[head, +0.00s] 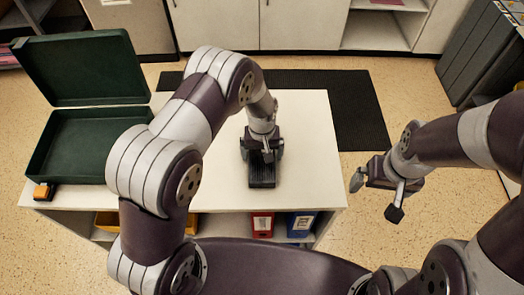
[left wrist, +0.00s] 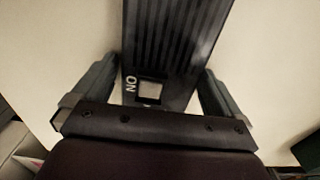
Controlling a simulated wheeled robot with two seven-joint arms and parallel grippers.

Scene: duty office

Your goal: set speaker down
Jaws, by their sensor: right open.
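The speaker (head: 262,179) is a dark, ribbed block near the right part of the white table top. In the left wrist view the speaker (left wrist: 178,35) lies between my fingers, with white "NO" lettering and a pale square at its near end. My left gripper (head: 262,154) points down over it, with a finger along each side, and looks shut on it. The speaker is at or very close to the table top; I cannot tell if it touches. My right gripper (head: 376,195) is open and empty, right of the table over the floor.
An open dark green case (head: 85,143) stands on the table's left, lid up. An orange and black item (head: 43,191) sits at its front corner. The table top around the speaker is clear.

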